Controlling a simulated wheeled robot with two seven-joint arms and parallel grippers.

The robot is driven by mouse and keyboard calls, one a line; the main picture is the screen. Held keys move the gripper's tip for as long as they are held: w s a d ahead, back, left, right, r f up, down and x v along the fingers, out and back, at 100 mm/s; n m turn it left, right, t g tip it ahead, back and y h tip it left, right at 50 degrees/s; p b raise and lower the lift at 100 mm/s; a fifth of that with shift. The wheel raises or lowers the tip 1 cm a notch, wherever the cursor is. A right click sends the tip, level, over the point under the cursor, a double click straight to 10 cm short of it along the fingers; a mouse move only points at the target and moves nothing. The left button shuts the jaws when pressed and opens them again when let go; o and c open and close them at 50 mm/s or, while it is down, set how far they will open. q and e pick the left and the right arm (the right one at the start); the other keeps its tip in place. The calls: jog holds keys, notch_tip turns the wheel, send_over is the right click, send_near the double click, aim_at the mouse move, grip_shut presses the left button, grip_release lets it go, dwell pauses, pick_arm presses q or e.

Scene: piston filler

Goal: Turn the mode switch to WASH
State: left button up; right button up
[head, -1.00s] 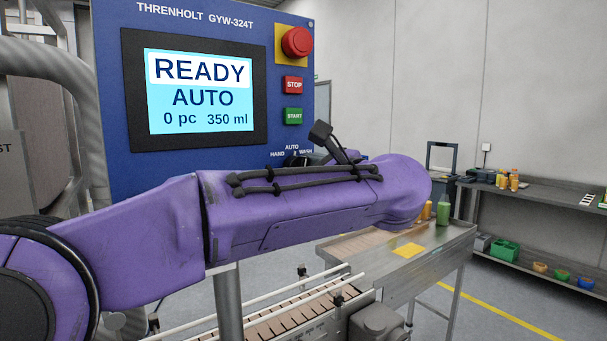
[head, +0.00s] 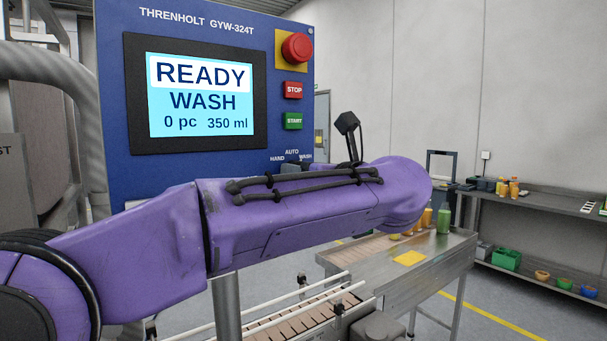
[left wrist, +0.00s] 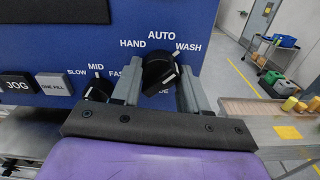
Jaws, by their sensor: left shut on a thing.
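The mode switch (left wrist: 158,66) is a black knob under the labels HAND, AUTO and WASH on the blue panel, seen in the left wrist view. My left gripper (left wrist: 160,82) is shut on it, one grey finger on each side. A pale mark shows on the knob's right side. In the head view my purple left arm crosses in front of the panel and hides most of the switch and gripper. The display (head: 200,96) reads READY, WASH, 0 pc, 350 ml. My right gripper is not in view.
A red emergency button (head: 297,47), STOP button (head: 293,90) and START button (head: 293,121) sit above the switch. A speed knob (left wrist: 98,88) is just left of my gripper. A conveyor (head: 300,318) runs below, and a metal table (head: 440,258) stands at the right.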

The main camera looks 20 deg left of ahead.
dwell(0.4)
pick_arm(q)
jog(key=o, duration=1.1)
jog(key=shift+c, duration=0.2)
jog(key=b+v, duration=0.3)
jog(key=v, duration=0.7)
jog(key=shift+s+d, duration=0.2)
